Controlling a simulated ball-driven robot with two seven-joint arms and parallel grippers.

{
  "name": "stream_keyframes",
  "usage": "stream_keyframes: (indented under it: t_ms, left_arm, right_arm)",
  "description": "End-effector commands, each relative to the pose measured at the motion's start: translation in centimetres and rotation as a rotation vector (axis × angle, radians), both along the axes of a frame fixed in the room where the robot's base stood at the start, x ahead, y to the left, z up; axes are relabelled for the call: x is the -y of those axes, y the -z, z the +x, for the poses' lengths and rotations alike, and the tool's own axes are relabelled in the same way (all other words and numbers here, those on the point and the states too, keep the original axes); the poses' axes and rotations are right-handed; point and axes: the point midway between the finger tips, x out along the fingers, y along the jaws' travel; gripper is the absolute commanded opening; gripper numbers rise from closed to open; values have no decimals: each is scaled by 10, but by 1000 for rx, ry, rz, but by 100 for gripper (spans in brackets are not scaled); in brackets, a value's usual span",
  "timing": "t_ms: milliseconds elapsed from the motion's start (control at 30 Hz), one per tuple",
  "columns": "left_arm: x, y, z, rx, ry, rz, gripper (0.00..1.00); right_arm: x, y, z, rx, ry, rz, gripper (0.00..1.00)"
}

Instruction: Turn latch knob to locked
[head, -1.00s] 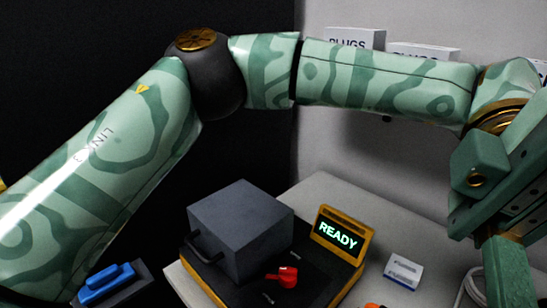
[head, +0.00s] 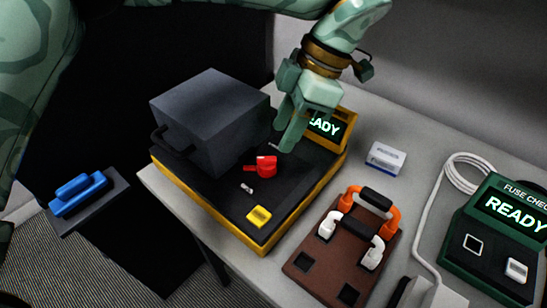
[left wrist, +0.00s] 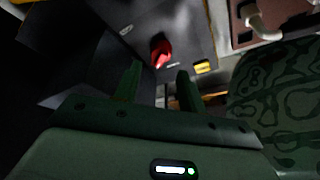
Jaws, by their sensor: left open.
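The red latch knob (head: 262,167) sits on the black top of a yellow-edged tester (head: 205,196), beside a dark grey box-shaped cover (head: 212,118). Small pale marks lie on the top near the knob. In the left wrist view the red knob (left wrist: 160,50) shows beyond the fingers. My left gripper (head: 287,140) is open and empty, above the tester, a little right of and behind the knob, apart from it. Its fingers also show in the left wrist view (left wrist: 158,85). The tester's screen is partly hidden by my left gripper. My right gripper is not in view.
A yellow button (head: 259,216) is at the tester's front. A brown board (head: 312,264) with orange and white handled plugs stands to the right. A small white box (head: 385,158), a white cable (head: 428,215) and a green fuse checker (head: 490,235) lie farther right. A blue-handled piece (head: 80,192) is at left.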

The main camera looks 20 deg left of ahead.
Motion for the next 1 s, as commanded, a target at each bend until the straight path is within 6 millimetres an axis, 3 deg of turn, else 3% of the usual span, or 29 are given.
stream_keyframes:
  t_ms: [33, 100, 300, 700, 833, 1000]
  left_arm:
    - [-4, 17, -2, -7, 2, -2, 40]
    - [-9, 31, -6, -7, 1, -1, 40]
    - [-18, 56, -13, -3, 0, -1, 40]
    - [-21, 62, -16, 2, -1, 0, 40]
    - [-21, 62, -16, 1, 0, 0, 9]
    - [-21, 62, -16, 1, 3, -1, 9]
  right_arm:
    - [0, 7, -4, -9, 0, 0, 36]
    - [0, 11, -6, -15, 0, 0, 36]
    - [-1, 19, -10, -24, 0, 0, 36]
    - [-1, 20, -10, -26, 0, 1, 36]
    - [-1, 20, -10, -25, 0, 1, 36]
    - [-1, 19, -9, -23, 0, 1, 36]
